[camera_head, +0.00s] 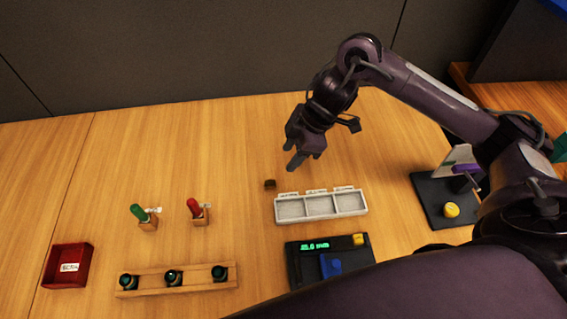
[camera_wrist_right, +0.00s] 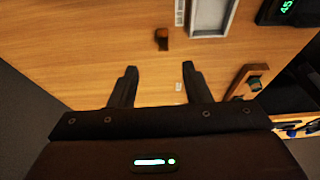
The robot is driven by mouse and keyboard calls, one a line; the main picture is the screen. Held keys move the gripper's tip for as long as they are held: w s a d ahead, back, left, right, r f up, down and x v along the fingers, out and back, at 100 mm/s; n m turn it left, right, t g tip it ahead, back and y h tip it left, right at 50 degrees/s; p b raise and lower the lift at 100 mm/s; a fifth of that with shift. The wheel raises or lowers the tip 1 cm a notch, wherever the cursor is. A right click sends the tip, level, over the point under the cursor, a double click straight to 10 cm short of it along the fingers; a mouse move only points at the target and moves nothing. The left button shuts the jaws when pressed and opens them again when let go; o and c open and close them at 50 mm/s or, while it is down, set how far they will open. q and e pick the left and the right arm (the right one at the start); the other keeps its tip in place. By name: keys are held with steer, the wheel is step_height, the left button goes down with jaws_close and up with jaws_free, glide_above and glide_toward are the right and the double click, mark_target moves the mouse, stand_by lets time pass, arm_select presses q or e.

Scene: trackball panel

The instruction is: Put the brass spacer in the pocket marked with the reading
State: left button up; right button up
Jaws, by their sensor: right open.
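The brass spacer (camera_head: 270,184) is a small dark brown-gold piece on the wooden table, left of the pocket tray's back corner; it also shows in the right wrist view (camera_wrist_right: 161,38). The pale grey tray (camera_head: 306,209) has three empty-looking pockets in a row, with small labels on its back edge too small to read. The gauge (camera_head: 293,268) in front of the tray shows a green reading in mm, its digits not fully legible. My right gripper (camera_head: 295,160) is open and empty, above the table behind the spacer. My left gripper is out of view.
Green (camera_head: 138,212) and red (camera_head: 194,207) handled tools stand in wooden blocks at left. A wooden rack (camera_head: 196,278), a red bin (camera_head: 67,265) and a black pad with a yellow knob (camera_head: 451,210) lie around. The table behind the spacer is clear.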

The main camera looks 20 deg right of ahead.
mark_target(270, 182)
steer(key=p+x, duration=0.1)
steer(key=x, duration=0.3)
steer(key=p+x, duration=0.1)
steer(key=x, duration=0.3)
steer(key=p+x, duration=0.1)
steer(key=x, duration=0.3)
steer(key=shift+s+a+r+p, duration=0.15)
steer(key=shift+a+p, duration=0.15)
steer(key=shift+p, duration=0.05)
jaws_close()
